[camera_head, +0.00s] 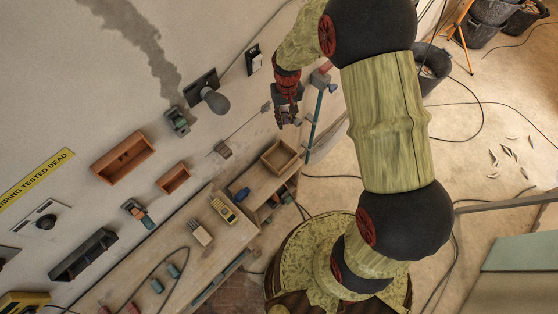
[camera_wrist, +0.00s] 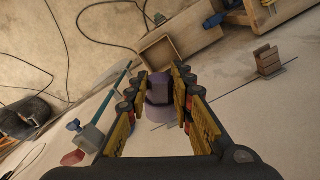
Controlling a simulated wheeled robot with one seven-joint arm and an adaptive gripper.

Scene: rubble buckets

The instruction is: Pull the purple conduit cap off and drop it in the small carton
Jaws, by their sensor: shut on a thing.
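My gripper (camera_wrist: 159,80) is shut on the purple conduit cap (camera_wrist: 159,88), which sits between the fingers in the wrist view. A wider, duller purple-grey round part shows just below it. I cannot tell whether the cap is still seated on a conduit. In the head view my gripper (camera_head: 287,120) is close to the wall, above the bench, and the cap is mostly hidden there. The small carton (camera_head: 267,158), open and light brown, stands on the end of the bench below my gripper. It also shows in the wrist view (camera_wrist: 146,42), beyond the fingertips.
Black buckets (camera_head: 433,68) and cables are on the floor.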

